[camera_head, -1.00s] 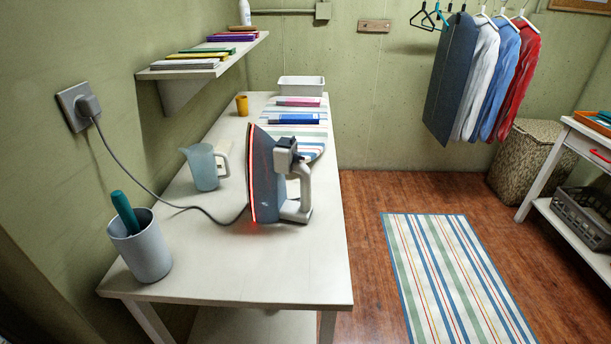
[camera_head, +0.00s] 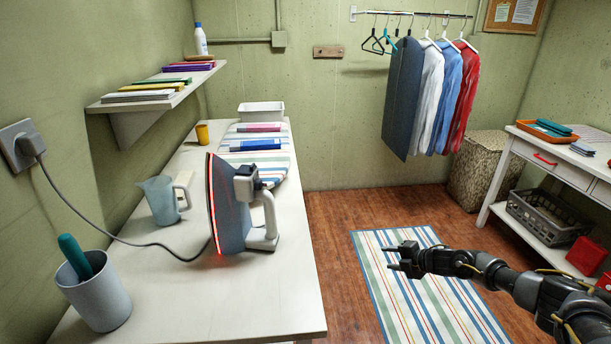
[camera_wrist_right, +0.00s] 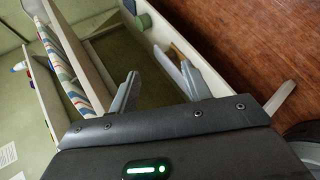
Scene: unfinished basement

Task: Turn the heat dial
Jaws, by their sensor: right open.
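The iron (camera_head: 230,205) stands on its heel on the white table (camera_head: 250,290), its soleplate turned left with a red-glowing edge. A dark block (camera_head: 246,180) sits near the top of its handle side; I cannot tell whether this is the heat dial. My right gripper (camera_head: 388,258) is open and empty above the striped rug, right of the table and well apart from the iron. In the right wrist view its two fingers (camera_wrist_right: 157,72) are spread with nothing between them; the iron is not clearly seen there. My left gripper is not in view.
The iron's grey cord runs to a wall plug (camera_head: 30,145). A cup with a teal-handled item (camera_head: 95,290) and a jug (camera_head: 160,200) stand left of the iron. A wall shelf (camera_head: 150,100) overhangs the table's left side. The floor over the striped rug (camera_head: 375,270) is open.

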